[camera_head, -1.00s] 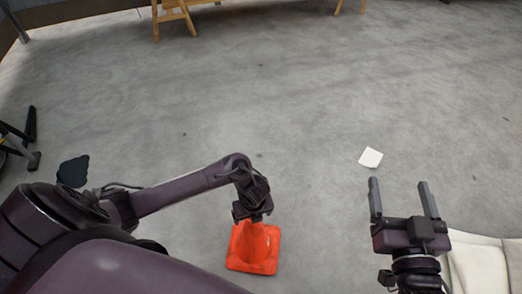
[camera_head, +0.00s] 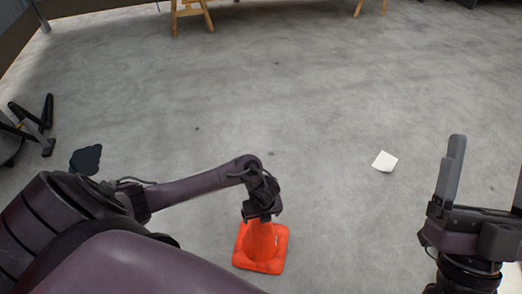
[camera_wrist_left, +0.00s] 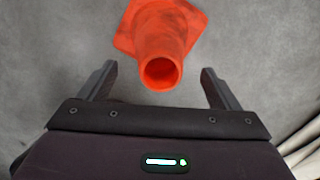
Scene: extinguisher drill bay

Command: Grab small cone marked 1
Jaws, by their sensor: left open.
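An orange cone (camera_head: 262,250) with a square base stands upright on the floor. No number can be read on it. My left gripper (camera_head: 260,216) is just above its top in the head view and hides part of it. In the left wrist view the hollow tip of the cone (camera_wrist_left: 161,72) lies between the open fingers of my left gripper (camera_wrist_left: 158,69), with visible gaps on both sides. My right gripper (camera_head: 486,175) is open and empty at the right edge, well away from the cone.
A white sheet (camera_head: 385,161) lies on the floor right of the cone. A dark flat piece (camera_head: 86,160) and black-legged equipment (camera_head: 38,125) are at the left. Wooden stand legs (camera_head: 192,18) are at the back. The middle floor is clear.

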